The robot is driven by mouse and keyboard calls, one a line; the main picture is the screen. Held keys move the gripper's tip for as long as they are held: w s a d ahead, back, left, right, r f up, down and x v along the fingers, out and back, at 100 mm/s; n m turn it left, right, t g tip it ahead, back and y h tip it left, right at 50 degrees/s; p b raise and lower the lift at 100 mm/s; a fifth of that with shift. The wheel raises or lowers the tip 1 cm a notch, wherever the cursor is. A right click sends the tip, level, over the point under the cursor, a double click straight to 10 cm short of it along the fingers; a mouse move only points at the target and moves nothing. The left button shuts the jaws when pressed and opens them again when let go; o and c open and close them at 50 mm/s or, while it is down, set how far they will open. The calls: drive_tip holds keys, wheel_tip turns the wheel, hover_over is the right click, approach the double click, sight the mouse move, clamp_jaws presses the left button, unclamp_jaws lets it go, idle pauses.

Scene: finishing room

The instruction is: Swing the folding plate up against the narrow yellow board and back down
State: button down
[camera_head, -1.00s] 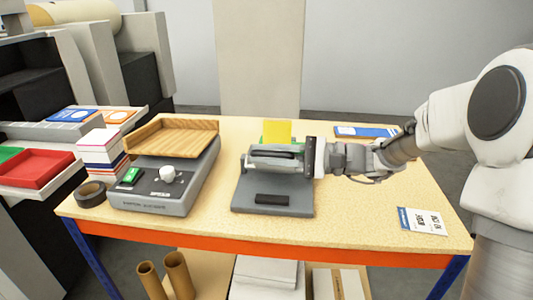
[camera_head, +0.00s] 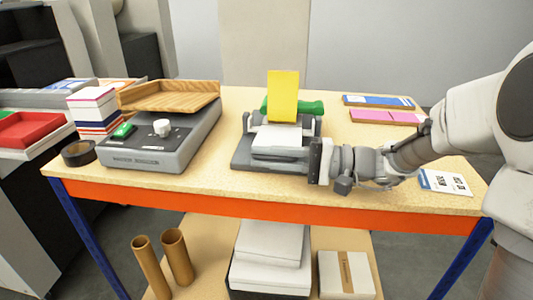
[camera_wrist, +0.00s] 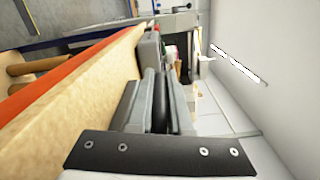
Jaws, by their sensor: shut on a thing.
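The folding plate (camera_head: 279,136) shows a pale face and lies low, roughly flat, over the front of its dark grey base (camera_head: 241,152). The narrow yellow board (camera_head: 283,95) stands upright behind it, apart from the plate and fully in view. My gripper (camera_head: 262,164) comes in from the right and is shut at the plate's front edge. In the wrist view my gripper (camera_wrist: 157,95) has its two grey fingers closed around a dark bar (camera_wrist: 160,105). The fingers hide most of that bar in the head view.
A green piece (camera_head: 310,108) lies behind the yellow board. A grey machine with a wooden tray (camera_head: 170,96) stands to the left, beside stacked cards (camera_head: 94,110) and a tape roll (camera_head: 78,153). Flat packs (camera_head: 388,117) lie back right; a printed card (camera_head: 445,182) lies front right.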

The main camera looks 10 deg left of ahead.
drive_tip(key=shift+f, duration=0.15)
drive_tip(key=c, duration=0.9)
unclamp_jaws()
drive_tip(key=shift+o, duration=0.2)
drive_tip(key=d+p, duration=0.1)
drive_tip(key=d, duration=0.4)
drive_tip(key=d+p, duration=0.1)
drive_tip(key=d, duration=0.5)
drive_tip(key=d+p, duration=0.1)
drive_tip(key=d, duration=0.5)
drive_tip(key=shift+s+d, duration=0.2)
drive_tip(key=shift+s, duration=0.15)
